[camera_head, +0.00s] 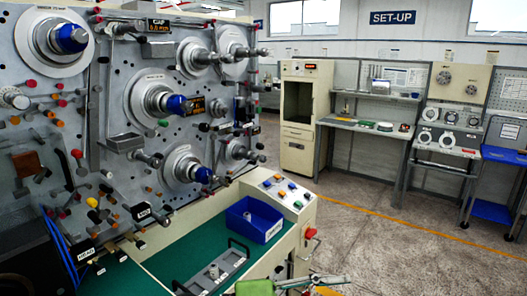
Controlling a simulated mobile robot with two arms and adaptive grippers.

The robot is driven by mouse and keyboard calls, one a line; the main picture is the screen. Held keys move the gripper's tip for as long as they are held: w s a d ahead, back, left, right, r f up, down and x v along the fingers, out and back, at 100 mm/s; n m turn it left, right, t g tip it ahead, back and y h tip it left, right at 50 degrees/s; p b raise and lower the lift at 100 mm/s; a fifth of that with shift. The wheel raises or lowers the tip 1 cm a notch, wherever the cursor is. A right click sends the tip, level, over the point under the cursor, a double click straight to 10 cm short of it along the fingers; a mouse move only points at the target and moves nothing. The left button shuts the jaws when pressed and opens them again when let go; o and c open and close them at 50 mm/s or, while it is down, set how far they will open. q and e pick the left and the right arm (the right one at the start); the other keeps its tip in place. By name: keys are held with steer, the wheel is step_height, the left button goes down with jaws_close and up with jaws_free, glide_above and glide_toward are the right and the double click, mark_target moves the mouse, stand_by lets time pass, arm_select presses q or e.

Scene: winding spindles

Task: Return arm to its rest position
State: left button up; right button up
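Neither of my grippers can be made out clearly in the head view. A green part (254,287) with grey metal pieces (312,281) beside it shows at the bottom edge, cut off by the frame. I cannot tell whether it belongs to one of my arms. The winding machine's grey panel (105,75) fills the left side. It carries several round spindles, some with blue hubs, such as the middle one (155,100) and the lower one (185,167).
A blue bin (253,219) and a grey metal fixture (215,272) sit on the green work surface (150,262). A control box (276,190) with coloured buttons stands behind. Benches and a beige cabinet (305,102) line the back. The floor (390,235) at right is clear.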

arm_select(q)
steer(key=w+a+r+n+t+y, duration=0.1)
steer(key=w+a+r+n+t, duration=0.25)
steer(key=n+t, duration=0.4)
steer(key=w+a+r+n+t+y, duration=0.2)
steer(key=a+n+t, duration=0.25)
steer(key=n, duration=0.65)
steer(key=w+a+r+n+t+y, duration=0.1)
steer(key=w+a+r+n+t, duration=0.15)
steer(key=a+n+t, duration=0.45)
steer(key=a+f+n+g+y, duration=0.6)
steer(key=a+f+n+y, duration=0.75)
steer(key=f+n, duration=0.7)
steer(key=s+a+f+n+g, duration=0.2)
steer(key=s+f+n+g, duration=0.1)
steer(key=s+f+n, duration=0.2)
steer(key=s+a+f+n+g, duration=0.3)
steer(key=s+f+n, duration=0.1)
steer(key=s+f, duration=0.2)
steer(key=s+f+n+g, duration=0.4)
steer(key=s+f+g, duration=0.25)
steer(key=s, duration=0.65)
steer(key=s+f+b, duration=0.3)
steer(key=f+b, duration=0.1)
steer(key=f, duration=2.7)
steer(key=s+a+f+g+b, duration=0.2)
steer(key=s+f+b, duration=0.1)
steer(key=s+f, duration=1.4)
step_height(320, 180, down, 2)
steer(key=shift+a+f, duration=0.15)
